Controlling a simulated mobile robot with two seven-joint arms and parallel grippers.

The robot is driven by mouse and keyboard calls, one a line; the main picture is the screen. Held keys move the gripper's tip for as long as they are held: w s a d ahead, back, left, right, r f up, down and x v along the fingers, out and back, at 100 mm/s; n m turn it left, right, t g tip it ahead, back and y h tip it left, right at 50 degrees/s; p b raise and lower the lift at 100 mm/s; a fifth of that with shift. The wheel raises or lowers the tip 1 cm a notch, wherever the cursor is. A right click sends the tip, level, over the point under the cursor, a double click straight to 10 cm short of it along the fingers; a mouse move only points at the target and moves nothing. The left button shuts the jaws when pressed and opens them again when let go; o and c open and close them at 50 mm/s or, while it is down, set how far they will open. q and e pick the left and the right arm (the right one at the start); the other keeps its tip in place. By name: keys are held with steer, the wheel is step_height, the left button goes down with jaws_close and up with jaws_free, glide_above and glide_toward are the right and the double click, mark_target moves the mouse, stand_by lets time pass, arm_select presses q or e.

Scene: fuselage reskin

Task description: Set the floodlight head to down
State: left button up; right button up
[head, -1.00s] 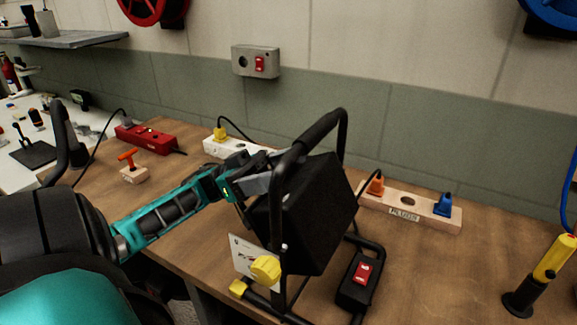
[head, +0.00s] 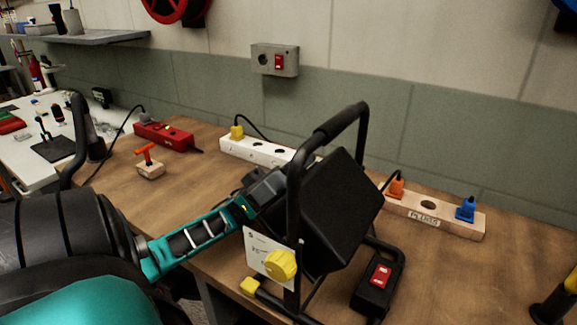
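The floodlight stands on the wooden bench at the centre right of the head view. Its black box-shaped head (head: 338,215) hangs tilted inside a black tubular frame (head: 348,117) with a carrying handle on top. A yellow knob (head: 281,265) sits at the side of the frame, beside a white card (head: 258,250) with markings. My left gripper (head: 275,188) is at the left side of the head, close against the frame. Its fingertips are mostly hidden by the frame and head, so its opening and any contact are unclear. My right gripper is out of view.
A black box with a red switch (head: 381,276) sits at the floodlight's base. A wooden plug strip (head: 425,221) and a white strip (head: 262,150) lie behind. A red power box (head: 163,137) and an orange-handled block (head: 150,168) are left. Bench on the right is mostly clear.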

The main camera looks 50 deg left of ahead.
arm_select(q)
steer(key=o, duration=1.4)
steer(key=shift+a+f, duration=0.1)
steer(key=shift+f, duration=0.15)
steer(key=shift+s+a+f+b, duration=0.1)
steer(key=shift+s+a+b, duration=0.4)
steer(key=shift+a, duration=1.5)
steer(key=shift+s+a+f+b, duration=0.2)
steer(key=shift+s+a, duration=0.5)
steer(key=shift+a, duration=1.3)
steer(key=shift+s+a+r+b, duration=0.1)
steer(key=shift+s+a+b, duration=0.45)
steer(key=shift+a, duration=1.45)
